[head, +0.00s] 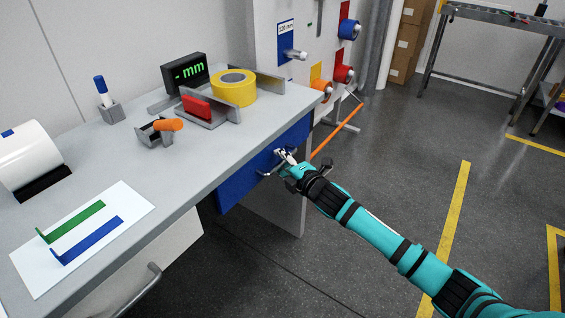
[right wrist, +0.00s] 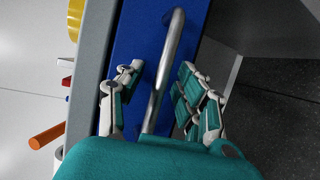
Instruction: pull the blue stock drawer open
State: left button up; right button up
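The blue stock drawer (head: 240,182) is under the grey bench top, and its front looks flush with the bench. Its metal bar handle (head: 265,174) is partly hidden by my right gripper (head: 284,162). In the right wrist view the blue drawer front (right wrist: 132,45) fills the middle, with the curved handle (right wrist: 164,72) in front of it. There my right gripper (right wrist: 161,82) is open, one finger on each side of the handle. Gaps show between both fingers and the bar. My left gripper is not in view.
On the bench (head: 215,165) stand a yellow tape roll (head: 233,92), a red block (head: 196,107), an orange-handled tool (head: 168,125) and a "mm" display (head: 187,73). A second handle (head: 145,290) is on a pale front at lower left. The floor (head: 370,165) beside the drawer is clear.

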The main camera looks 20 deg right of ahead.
grip_shut()
dwell(0.5)
